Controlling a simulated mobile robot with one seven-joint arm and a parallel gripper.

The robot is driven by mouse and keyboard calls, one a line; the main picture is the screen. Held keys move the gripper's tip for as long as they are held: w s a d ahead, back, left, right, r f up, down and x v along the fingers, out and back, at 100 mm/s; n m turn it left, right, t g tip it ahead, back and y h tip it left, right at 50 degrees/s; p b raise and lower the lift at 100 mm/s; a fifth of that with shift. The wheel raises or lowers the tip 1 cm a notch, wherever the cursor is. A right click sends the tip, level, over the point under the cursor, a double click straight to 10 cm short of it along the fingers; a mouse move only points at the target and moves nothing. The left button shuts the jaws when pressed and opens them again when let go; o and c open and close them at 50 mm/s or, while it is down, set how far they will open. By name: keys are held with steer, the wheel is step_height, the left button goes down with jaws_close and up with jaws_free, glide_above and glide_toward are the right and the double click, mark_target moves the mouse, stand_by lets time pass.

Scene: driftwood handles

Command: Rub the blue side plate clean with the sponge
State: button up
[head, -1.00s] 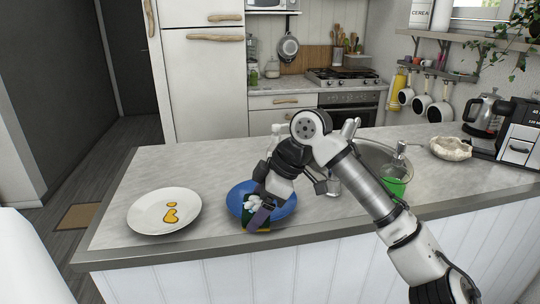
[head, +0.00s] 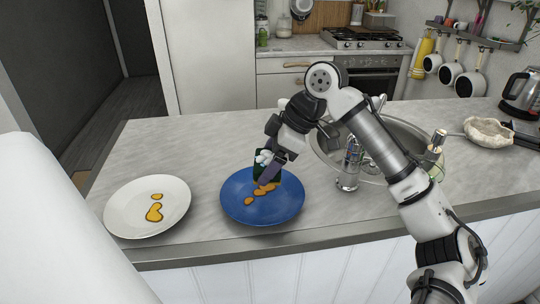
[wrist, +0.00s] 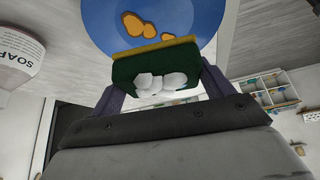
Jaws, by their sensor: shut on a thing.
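The blue side plate (head: 285,210) lies on the counter in the middle of the head view, with several orange-yellow stains (head: 266,189) on it. My gripper (head: 270,172) is over the plate's far edge, shut on the sponge (head: 262,172). In the wrist view the sponge (wrist: 178,58) is dark green with a yellow layer facing the blue plate (wrist: 195,14), and white lumps (wrist: 160,81) lie against its green side. Stains (wrist: 132,25) show just beyond the sponge. I cannot tell whether the sponge touches the plate.
A white plate (head: 125,217) with yellow stains lies left of the blue one. The sink (head: 402,140) and its tap (head: 349,165) are to the right. A soap bottle (wrist: 17,60) shows in the wrist view. Counter between the plates is clear.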

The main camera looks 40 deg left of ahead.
steer(key=shift+f+b, duration=2.8)
steer(key=shift+f, duration=0.05)
steer(key=shift+f, duration=0.8)
